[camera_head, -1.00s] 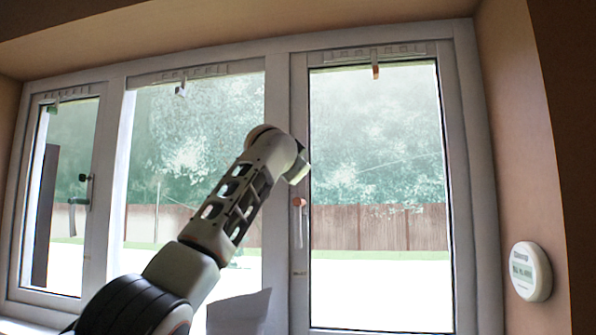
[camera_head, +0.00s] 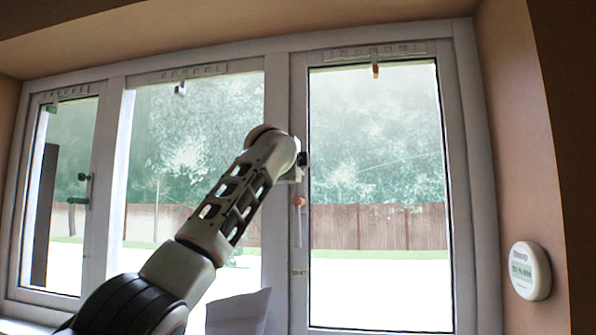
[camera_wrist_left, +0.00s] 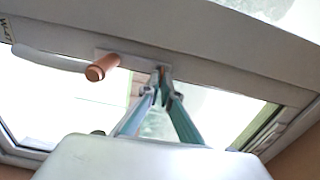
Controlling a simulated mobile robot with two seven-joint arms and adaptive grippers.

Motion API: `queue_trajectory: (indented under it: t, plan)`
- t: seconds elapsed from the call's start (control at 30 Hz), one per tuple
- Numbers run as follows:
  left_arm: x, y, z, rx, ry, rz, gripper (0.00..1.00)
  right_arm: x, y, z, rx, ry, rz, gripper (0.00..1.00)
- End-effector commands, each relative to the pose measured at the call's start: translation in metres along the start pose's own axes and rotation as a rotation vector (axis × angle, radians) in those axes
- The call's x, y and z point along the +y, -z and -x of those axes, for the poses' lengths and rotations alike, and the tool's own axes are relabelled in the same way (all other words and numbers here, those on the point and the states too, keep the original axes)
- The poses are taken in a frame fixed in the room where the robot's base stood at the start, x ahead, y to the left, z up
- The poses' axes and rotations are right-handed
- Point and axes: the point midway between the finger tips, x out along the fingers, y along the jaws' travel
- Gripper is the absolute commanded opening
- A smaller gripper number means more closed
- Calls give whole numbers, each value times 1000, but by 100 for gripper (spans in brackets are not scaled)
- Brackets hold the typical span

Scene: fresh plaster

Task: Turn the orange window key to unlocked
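The orange window key (camera_head: 298,201) is on the white handle (camera_head: 299,232) at the left side of the right-hand window. In the left wrist view, the orange key (camera_wrist_left: 103,67) juts from its mount as a short cylinder, with the white handle (camera_wrist_left: 50,60) running left. My left gripper (camera_wrist_left: 162,77) shows two teal fingers meeting at the tips, to the right of the key and apart from it, close before the window frame. I see nothing between them. In the head view my left wrist is just above the key and hides most of the gripper. My right gripper is out of view.
An orange tab (camera_head: 375,70) hangs at the top of the right-hand window. A dark handle (camera_head: 80,200) is on the left window. A white round device (camera_head: 530,271) is on the right wall. The right-hand pane is clear of obstacles.

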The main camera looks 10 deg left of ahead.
Motion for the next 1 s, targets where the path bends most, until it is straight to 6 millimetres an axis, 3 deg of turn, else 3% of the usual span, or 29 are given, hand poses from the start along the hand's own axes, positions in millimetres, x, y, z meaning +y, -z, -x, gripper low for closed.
queue_trajectory:
  t: [0.63, 0.7, 1.0]
  plan:
    - [0, 1, 0, 1, 0, -46, 0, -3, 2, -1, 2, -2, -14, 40]
    - [0, 1, 0, 1, 0, -46, 20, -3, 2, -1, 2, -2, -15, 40]
    - [0, 0, 0, 0, 0, -45, 20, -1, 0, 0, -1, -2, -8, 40]
